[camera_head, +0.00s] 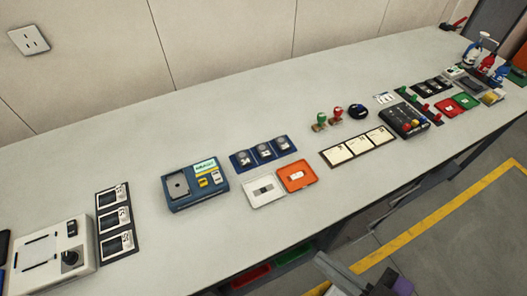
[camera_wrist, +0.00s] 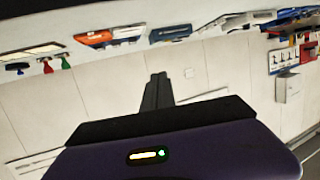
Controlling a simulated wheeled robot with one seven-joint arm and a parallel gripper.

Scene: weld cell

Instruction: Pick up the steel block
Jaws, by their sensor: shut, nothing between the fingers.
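A small grey block with dark ends (camera_head: 263,190) lies in a shallow white tray (camera_head: 250,204) near the front edge of the bench; it looks like the steel block, but it is too small to be sure. A whitish block (camera_head: 296,175) lies in the orange tray (camera_head: 308,184) next to it. My gripper (camera_head: 322,260) is below and in front of the bench edge, apart from both trays. In the wrist view its dark fingers (camera_wrist: 158,82) are together and empty, pointing at the wall. The steel block cannot be made out in the wrist view.
A blue device (camera_head: 193,205) stands left of the trays, and a blue rack with round parts (camera_head: 263,152) behind them. A row of cream cards (camera_head: 358,146) lies to the right. Red and green bins (camera_head: 250,277) sit below the bench edge.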

